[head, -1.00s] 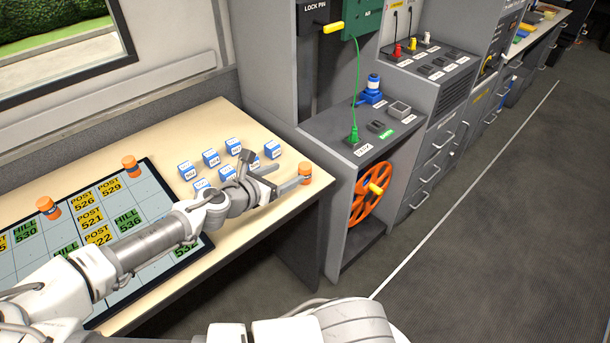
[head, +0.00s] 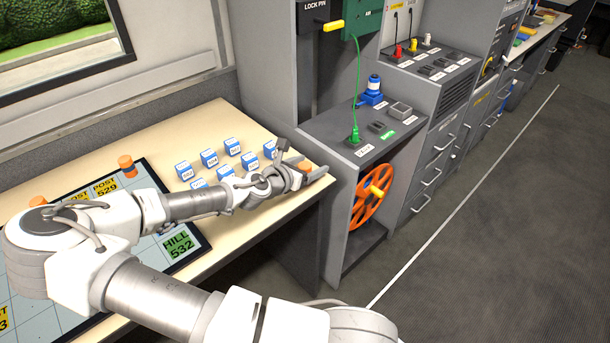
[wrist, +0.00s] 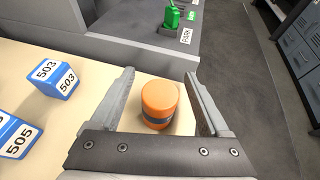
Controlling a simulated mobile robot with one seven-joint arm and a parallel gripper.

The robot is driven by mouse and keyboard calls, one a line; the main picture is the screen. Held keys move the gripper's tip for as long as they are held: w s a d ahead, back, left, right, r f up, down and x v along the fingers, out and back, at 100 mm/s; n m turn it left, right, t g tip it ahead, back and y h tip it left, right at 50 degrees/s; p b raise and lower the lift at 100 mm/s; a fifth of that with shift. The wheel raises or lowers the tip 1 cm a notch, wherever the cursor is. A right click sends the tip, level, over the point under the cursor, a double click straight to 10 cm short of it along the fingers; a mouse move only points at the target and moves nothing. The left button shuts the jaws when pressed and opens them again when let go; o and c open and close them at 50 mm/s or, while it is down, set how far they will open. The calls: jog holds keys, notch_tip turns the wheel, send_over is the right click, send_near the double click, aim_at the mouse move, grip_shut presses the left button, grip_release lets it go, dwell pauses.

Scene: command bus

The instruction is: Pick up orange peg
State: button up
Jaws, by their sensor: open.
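An orange peg (wrist: 159,98) with a dark grey band stands upright near the table's right end. In the wrist view it is between the two fingers of my gripper (wrist: 160,76), with a gap on each side. My gripper is open and holds nothing. In the head view, my gripper (head: 312,167) is at the table's right edge, and its fingers hide most of this peg (head: 303,166). Another orange peg (head: 126,165) stands at the top edge of the dark-framed board.
Several blue and white numbered blocks (head: 209,158) stand left of my gripper; block 503 (wrist: 54,78) is nearest. The board (head: 148,182) lies further left. A grey console (head: 385,148) with an orange wheel (head: 371,196) stands beyond the table's right end.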

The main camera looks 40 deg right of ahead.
jog(key=shift+w+d+f, duration=0.1)
jog(key=shift+d+f, duration=0.1)
jog(key=shift+d, duration=0.2)
grip_shut()
jog(key=shift+r, duration=0.1)
jog(key=shift+r, duration=0.6)
notch_tip(320, 180, up, 3)
jog(key=shift+f+p, duration=0.15)
jog(key=shift+p, duration=0.6)
jog(key=s+r+p, duration=0.7)
jog(key=s+p, duration=0.4)
jog(key=p, duration=0.4)
jog(key=shift+s, duration=0.2)
